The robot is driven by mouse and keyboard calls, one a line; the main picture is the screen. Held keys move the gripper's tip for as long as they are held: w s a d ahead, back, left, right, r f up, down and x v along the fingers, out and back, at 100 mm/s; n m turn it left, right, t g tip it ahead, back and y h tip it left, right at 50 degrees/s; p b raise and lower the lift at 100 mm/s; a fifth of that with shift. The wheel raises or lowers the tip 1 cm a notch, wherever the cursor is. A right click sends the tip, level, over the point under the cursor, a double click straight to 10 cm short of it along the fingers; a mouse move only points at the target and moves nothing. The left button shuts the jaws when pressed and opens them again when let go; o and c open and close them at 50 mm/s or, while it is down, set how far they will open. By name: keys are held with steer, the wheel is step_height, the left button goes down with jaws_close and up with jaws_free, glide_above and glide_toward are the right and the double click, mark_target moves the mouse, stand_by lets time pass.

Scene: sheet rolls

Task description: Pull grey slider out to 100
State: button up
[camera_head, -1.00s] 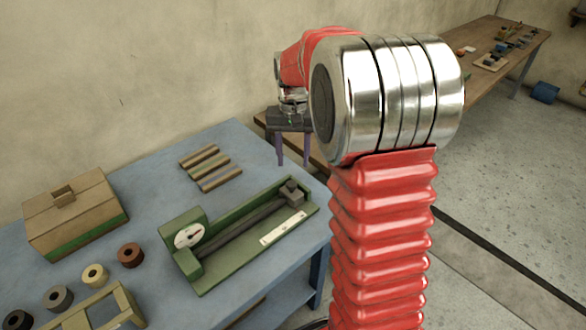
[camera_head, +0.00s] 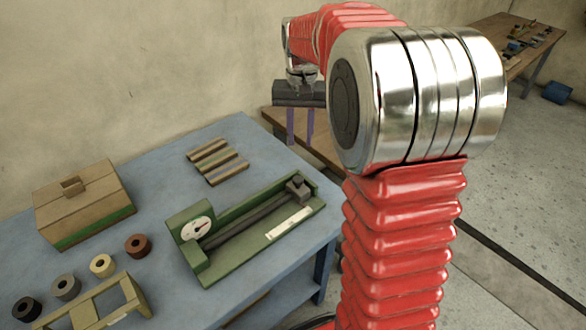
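The green device (camera_head: 222,262) lies on the blue table. It has a white round dial (camera_head: 197,228) at its left end, a dark bar along its trough and a pale scale strip (camera_head: 289,223) on its front edge. A grey block (camera_head: 298,187), which looks like the slider, sits at the far right end of the bar. The scale numbers are too small to read. My gripper (camera_head: 300,138) hangs beyond the table's far edge, behind and above the block in the picture, clear of it. Its two purple fingers point down, apart, with nothing visible between them.
A wooden box (camera_head: 85,203), several coloured rolls (camera_head: 102,265) and a wooden frame (camera_head: 135,297) stand on the left of the blue table (camera_head: 165,185). Wooden strips (camera_head: 216,160) lie behind the device. A wooden bench (camera_head: 325,150) stands beyond the table.

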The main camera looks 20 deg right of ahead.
steer(key=shift+n+t, duration=0.6)
steer(key=s+a+r, duration=0.2)
steer(key=s+a, duration=0.1)
steer(key=s+a+r, duration=0.1)
steer(key=s, duration=0.1)
steer(key=shift+a+r, duration=0.2)
steer(key=shift+r, duration=0.15)
jaws_close()
steer(key=s+a+n+t, duration=0.2)
steer(key=s+a, duration=0.3)
steer(key=s, duration=0.4)
steer(key=s+a+n+t, duration=0.2)
steer(key=s+a, duration=0.2)
steer(key=s, duration=0.5)
steer(key=shift+s+a+f+n, duration=0.3)
steer(key=shift+s+a+f, duration=0.1)
steer(key=shift+f, duration=0.05)
